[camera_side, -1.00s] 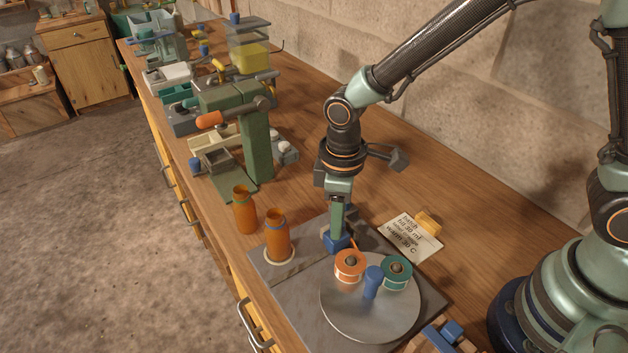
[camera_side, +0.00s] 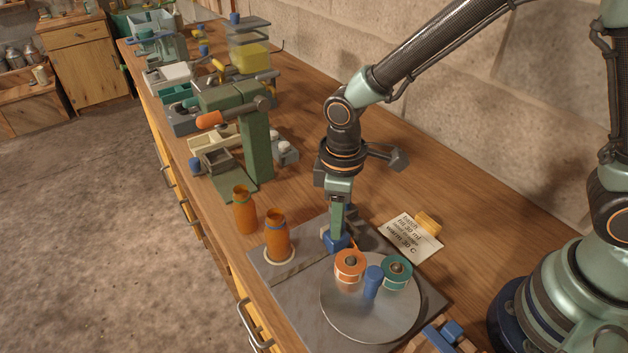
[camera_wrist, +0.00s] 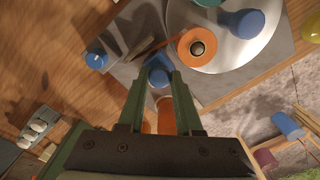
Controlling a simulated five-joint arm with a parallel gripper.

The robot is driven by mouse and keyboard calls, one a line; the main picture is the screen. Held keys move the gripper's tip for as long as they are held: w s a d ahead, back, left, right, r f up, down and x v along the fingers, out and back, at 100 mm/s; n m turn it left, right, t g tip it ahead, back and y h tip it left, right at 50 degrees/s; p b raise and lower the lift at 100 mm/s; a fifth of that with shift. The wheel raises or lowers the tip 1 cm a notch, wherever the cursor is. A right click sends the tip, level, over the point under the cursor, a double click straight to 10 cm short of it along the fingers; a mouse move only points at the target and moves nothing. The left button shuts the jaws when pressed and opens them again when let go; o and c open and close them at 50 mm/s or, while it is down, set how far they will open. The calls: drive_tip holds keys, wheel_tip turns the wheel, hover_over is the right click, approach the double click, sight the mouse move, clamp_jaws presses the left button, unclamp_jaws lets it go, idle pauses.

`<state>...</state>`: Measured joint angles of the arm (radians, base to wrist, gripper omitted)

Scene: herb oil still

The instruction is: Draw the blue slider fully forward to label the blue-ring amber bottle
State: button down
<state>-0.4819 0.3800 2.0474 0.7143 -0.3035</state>
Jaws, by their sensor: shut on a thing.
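My gripper (camera_side: 337,237) points down and is shut on the blue slider (camera_side: 334,243), at the back edge of the grey labelling plate (camera_side: 262,262). In the wrist view the slider (camera_wrist: 157,72) sits between my fingertips (camera_wrist: 158,78). The blue-ring amber bottle (camera_side: 277,240) stands upright on a pale round seat on the plate, left of my gripper. In the wrist view an amber bottle (camera_wrist: 166,118) shows partly between my fingers. I cannot make out a label on the blue-ring bottle. The slider's track is partly hidden by my fingers.
A second amber bottle (camera_side: 244,212) stands behind the first. A round metal turntable (camera_side: 352,325) carries an orange reel (camera_side: 349,265), a teal reel (camera_side: 396,271) and a blue knob (camera_side: 373,281). A written card (camera_side: 407,240) lies to the right. A green press (camera_side: 256,145) stands further back.

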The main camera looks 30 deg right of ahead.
drive_tip(key=shift+r, duration=0.1)
drive_tip(key=a, duration=1.3)
drive_tip(key=shift+a, duration=0.4)
drive_tip(key=c, duration=0.8)
unclamp_jaws()
drive_tip(key=shift+o, duration=1.1)
drive_tip(key=shift+d, duration=0.1)
wheel_tip(320, 180, up, 12)
